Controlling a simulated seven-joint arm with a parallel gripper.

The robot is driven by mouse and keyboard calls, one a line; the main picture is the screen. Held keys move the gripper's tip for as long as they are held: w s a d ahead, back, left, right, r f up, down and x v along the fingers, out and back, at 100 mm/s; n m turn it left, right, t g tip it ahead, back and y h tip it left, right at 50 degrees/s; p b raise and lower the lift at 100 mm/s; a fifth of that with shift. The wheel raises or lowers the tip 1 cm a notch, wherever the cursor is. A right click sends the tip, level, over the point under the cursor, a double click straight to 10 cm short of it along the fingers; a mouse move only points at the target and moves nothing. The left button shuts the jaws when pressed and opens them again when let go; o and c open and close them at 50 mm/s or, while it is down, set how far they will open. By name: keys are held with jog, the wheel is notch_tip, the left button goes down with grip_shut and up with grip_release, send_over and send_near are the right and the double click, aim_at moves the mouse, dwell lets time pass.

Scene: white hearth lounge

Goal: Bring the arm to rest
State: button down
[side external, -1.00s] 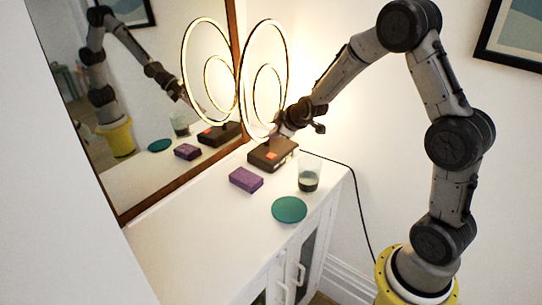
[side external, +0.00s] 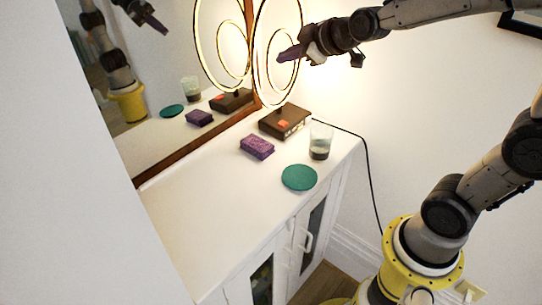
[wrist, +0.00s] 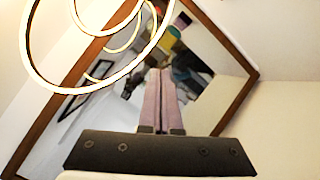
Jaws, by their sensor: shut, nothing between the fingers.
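My gripper (side external: 292,53) is raised above the white cabinet, in front of the ring lamp (side external: 196,40), pointing left toward the mirror. Its pinkish fingers are shut with nothing between them. In the wrist view the shut fingers (wrist: 158,100) stand side by side, with the mirror (wrist: 205,80) beyond and the lamp's lit rings at upper left. In the side view I cannot tell whether the gripper touches the lamp rings.
On the white cabinet top (side external: 215,215) are the lamp's brown base (side external: 284,121), a purple block (side external: 257,147), a glass with dark liquid (side external: 320,143) and a teal disc (side external: 299,178). A black cord (side external: 368,180) hangs at right. The cabinet's front left is clear.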

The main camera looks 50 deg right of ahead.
jog(key=s+a+r+m+y, duration=0.15)
jog(key=s+a, duration=0.25)
jog(key=s, duration=0.5)
jog(key=s+f+m+g, duration=0.2)
jog(key=s+f+g, duration=0.1)
jog(key=s, duration=0.5)
jog(key=s+a+f+m+g, duration=0.1)
jog(key=s+f+m+g, duration=0.1)
jog(key=s, duration=0.7)
notch_tip(320, 180, down, 3)
jog(key=shift+r+m+g, duration=0.15)
jog(key=shift+m+g, duration=0.2)
jog(key=shift+g, duration=0.15)
